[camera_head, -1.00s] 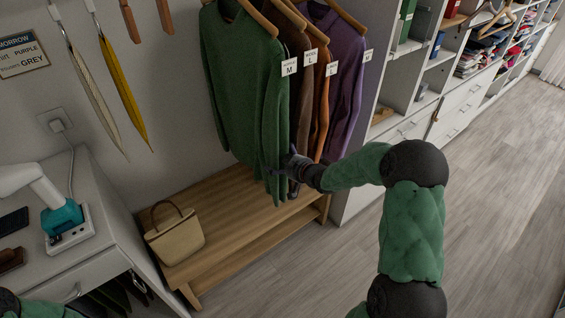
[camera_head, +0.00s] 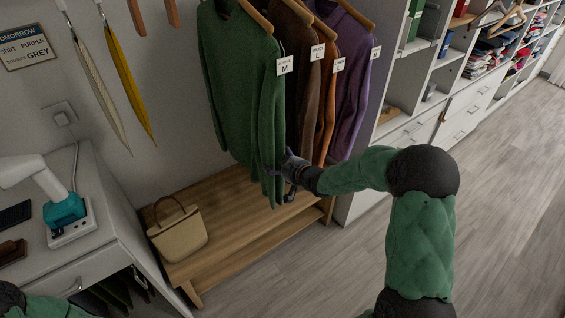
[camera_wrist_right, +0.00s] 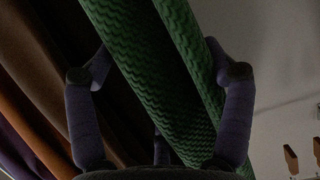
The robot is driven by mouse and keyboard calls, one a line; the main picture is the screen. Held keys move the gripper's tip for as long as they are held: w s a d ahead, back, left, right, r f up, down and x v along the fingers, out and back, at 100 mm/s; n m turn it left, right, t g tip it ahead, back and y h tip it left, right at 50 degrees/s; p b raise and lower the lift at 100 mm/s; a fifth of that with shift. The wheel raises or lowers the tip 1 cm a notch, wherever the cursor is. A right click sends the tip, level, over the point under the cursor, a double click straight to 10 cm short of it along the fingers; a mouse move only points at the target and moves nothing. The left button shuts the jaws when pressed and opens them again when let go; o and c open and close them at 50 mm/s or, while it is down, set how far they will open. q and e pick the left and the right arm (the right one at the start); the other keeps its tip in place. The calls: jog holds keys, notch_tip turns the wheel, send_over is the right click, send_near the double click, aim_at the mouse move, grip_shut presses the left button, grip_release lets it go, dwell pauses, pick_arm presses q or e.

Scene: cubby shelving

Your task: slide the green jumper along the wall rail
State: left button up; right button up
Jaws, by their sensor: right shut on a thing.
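The green jumper (camera_head: 240,85) hangs on a wooden hanger at the left end of the row of clothes, with a white tag marked M at its shoulder. My right gripper (camera_head: 279,170) is at the lower end of its sleeve, in front of the hem. The wall rail itself is out of view above the head picture. My left gripper is not in view; a piece of my left arm shows at the lower left.
Brown, orange and purple jumpers (camera_head: 355,75) hang close to the right of the green one. A wooden bench (camera_head: 225,215) with a tan handbag (camera_head: 180,230) stands below.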

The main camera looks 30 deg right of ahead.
jog(key=shift+s+a+b, duration=0.2)
jog(key=shift+a+b, duration=1)
jog(key=shift+a, duration=1.05)
jog(key=o, duration=1.6)
jog(key=shift+c, duration=0.2)
jog(key=shift+s+d, duration=0.1)
jog(key=a+v, duration=0.1)
jog(key=v, duration=1)
jog(key=shift+s+d+r, duration=0.2)
jog(key=shift+s+d, duration=0.15)
jog(key=shift+d, duration=0.15)
jog(key=shift+f, duration=0.1)
